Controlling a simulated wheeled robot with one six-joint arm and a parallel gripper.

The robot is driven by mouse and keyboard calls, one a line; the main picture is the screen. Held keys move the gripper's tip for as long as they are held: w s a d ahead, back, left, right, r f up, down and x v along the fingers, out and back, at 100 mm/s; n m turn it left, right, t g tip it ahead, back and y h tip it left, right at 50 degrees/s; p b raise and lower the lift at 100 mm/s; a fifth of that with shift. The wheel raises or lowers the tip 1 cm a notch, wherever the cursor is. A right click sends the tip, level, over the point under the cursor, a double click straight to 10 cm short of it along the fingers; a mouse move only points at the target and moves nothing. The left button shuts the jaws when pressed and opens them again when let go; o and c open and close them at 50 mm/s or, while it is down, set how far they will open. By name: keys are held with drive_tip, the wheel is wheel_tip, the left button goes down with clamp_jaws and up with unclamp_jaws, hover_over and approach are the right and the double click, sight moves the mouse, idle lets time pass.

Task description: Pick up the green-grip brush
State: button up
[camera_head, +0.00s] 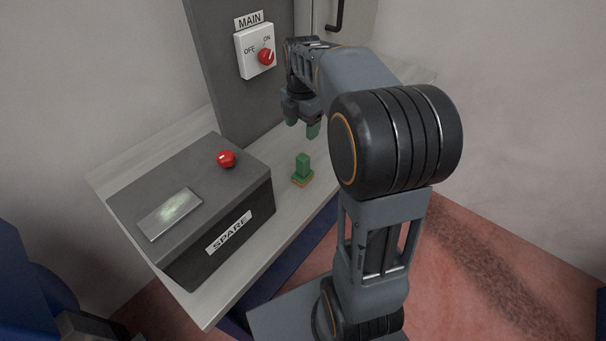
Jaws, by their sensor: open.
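The green-grip brush (302,167) stands upright on the light bench, green block grip on top and a tan base below. It is right of the dark SPARE box. My gripper (303,126) is open and empty, with green fingertips pointing down. In the picture it is above the brush and seems to be behind it, apart from it. Part of the far side of the gripper is hidden by my arm.
The dark SPARE box (183,238) carries a red button (226,158) and a metal plate (170,214). A MAIN switch box (255,51) with a red knob is on the grey panel behind. The light bench (217,303) has bare surface around the brush.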

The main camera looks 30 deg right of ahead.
sight(303, 156)
drive_tip(key=shift+n, duration=0.6)
drive_tip(key=f, duration=0.9)
drive_tip(key=shift+w+d, duration=0.3)
drive_tip(key=shift+w, duration=0.05)
drive_tip(key=shift+s+f, duration=0.1)
drive_tip(key=shift+f, duration=2.6)
drive_tip(key=c, duration=1)
drive_tip(key=shift+r, duration=0.1)
